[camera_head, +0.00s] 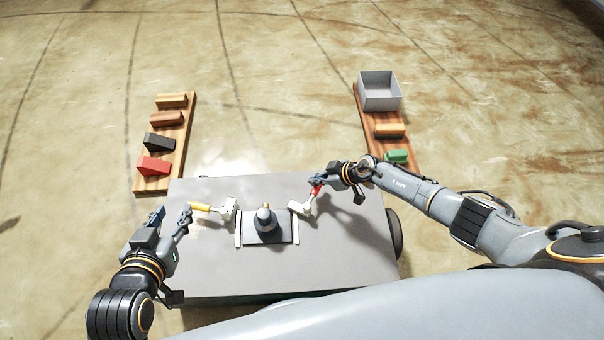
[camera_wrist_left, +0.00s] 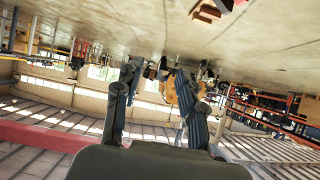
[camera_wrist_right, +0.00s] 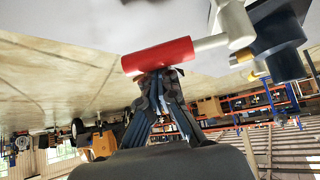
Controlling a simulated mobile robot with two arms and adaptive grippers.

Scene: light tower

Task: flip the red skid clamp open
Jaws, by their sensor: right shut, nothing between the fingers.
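The red skid clamp has a red handle (camera_head: 317,190) and a pale body (camera_head: 299,208), right of the lamp on the grey skid. In the right wrist view its red handle (camera_wrist_right: 157,55) spans just beyond my fingertips, with a pale rod leading to the body (camera_wrist_right: 234,24). My right gripper (camera_head: 325,179) is at the handle's outer end; it also shows in the right wrist view (camera_wrist_right: 159,76), its fingers together and empty, at or against the handle. I cannot tell whether they touch. My left gripper (camera_head: 184,218) is near the yellow handle; its fingers are apart and empty in the left wrist view (camera_wrist_left: 158,74).
The grey skid top (camera_head: 345,265) bears the dark lamp (camera_head: 265,220) between pale rails. A yellow-handled clamp (camera_head: 205,207) is left of it. Wooden boards with coloured blocks lie on the floor at left (camera_head: 177,160) and right (camera_head: 372,124). A grey bin (camera_head: 380,92) stands at back right.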

